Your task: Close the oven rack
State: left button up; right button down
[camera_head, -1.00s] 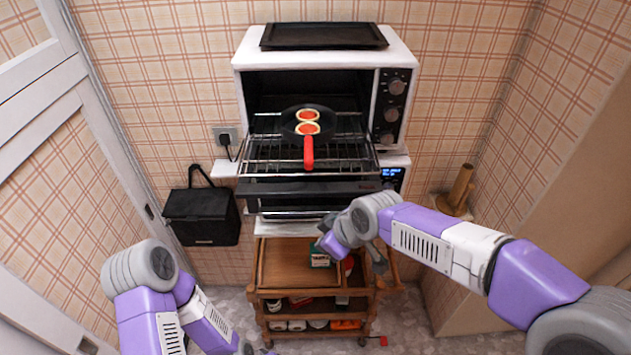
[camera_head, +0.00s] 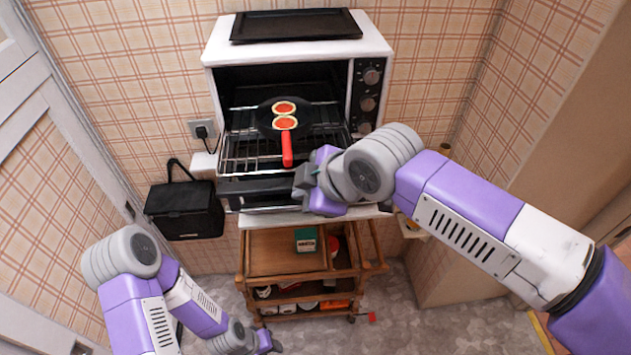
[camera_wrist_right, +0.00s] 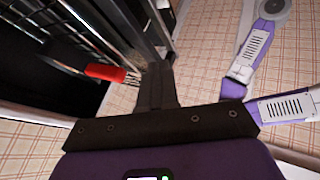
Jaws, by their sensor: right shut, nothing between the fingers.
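The white toaster oven (camera_head: 222,50) is open in the head view, with its wire rack (camera_head: 240,157) slid out toward me. A black pan (camera_head: 308,115) with a red handle (camera_head: 287,150) and two small pizzas lies on the rack. The lowered door (camera_head: 262,191) shows in front of and below the rack. My right gripper (camera_head: 303,180) is shut and empty at the right front of the rack; whether it touches is unclear. In the right wrist view, the shut fingers (camera_wrist_right: 157,85) are close to the rack's front edge. My left gripper (camera_head: 268,343) is low at the bottom, its jaws unclear.
A dark tray (camera_head: 295,24) lies on top of the oven. A wooden cart (camera_head: 285,265) with several items stands below. A black bag (camera_head: 185,210) hangs at the left by the wall.

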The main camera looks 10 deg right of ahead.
jog(key=w+a+f+p, duration=0.1)
jog(key=w+f, duration=0.1)
jog(key=w, duration=0.3)
jog(key=shift+w+a, duration=0.15)
jog(key=shift+w, duration=0.25)
